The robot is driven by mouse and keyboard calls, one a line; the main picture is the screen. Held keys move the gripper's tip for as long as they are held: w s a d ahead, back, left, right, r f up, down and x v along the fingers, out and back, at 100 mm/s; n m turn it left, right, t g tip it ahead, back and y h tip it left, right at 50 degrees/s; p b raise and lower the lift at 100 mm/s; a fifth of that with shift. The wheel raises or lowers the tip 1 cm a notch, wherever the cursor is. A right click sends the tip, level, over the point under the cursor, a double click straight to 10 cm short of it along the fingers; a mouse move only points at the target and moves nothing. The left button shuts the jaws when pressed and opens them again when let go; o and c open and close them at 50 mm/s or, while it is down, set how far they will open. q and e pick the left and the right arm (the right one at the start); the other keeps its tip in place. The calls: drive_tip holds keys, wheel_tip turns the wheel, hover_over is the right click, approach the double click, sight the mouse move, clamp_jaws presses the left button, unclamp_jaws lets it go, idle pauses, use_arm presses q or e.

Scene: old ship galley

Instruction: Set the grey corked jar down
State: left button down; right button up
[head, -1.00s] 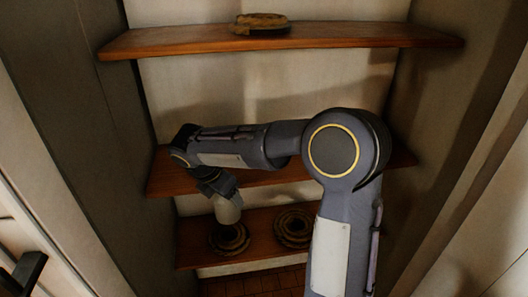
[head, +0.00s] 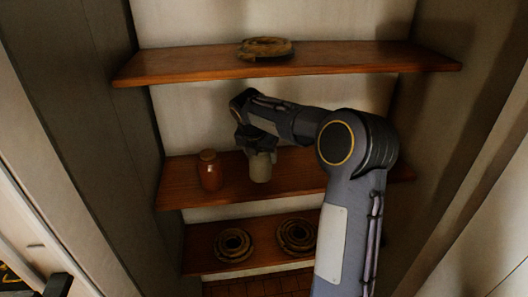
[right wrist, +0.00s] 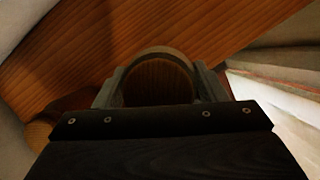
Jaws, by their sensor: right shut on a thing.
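The grey corked jar (head: 261,170) is upright in my right gripper (head: 258,150), over the middle shelf (head: 225,192). The gripper is shut around its upper part. I cannot tell whether its base touches the shelf. In the right wrist view the jar's round grey shoulder (right wrist: 165,52) and brown cork (right wrist: 158,82) show between the fingers, with shelf wood behind. My left gripper is not in view.
A reddish-brown corked jar (head: 209,172) stands on the middle shelf, left of the grey jar. A rope coil (head: 266,48) lies on the top shelf (head: 180,67). Two coils (head: 233,245) (head: 297,235) lie on the lower shelf (head: 200,262). The cupboard's left wall (head: 95,120) is close.

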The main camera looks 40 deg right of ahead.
sight(264, 158)
drive_tip(key=d, duration=0.1)
drive_tip(key=w+d, duration=0.1)
drive_tip(key=shift+w+d+p, duration=0.3)
drive_tip(key=shift+p, duration=0.05)
wheel_tip(264, 158, down, 3)
drive_tip(key=shift+r+p, duration=0.1)
drive_tip(key=shift+p, duration=0.4)
drive_tip(key=shift+f, duration=0.35)
drive_tip(key=o, duration=1.4)
drive_tip(key=shift+s+f, duration=0.1)
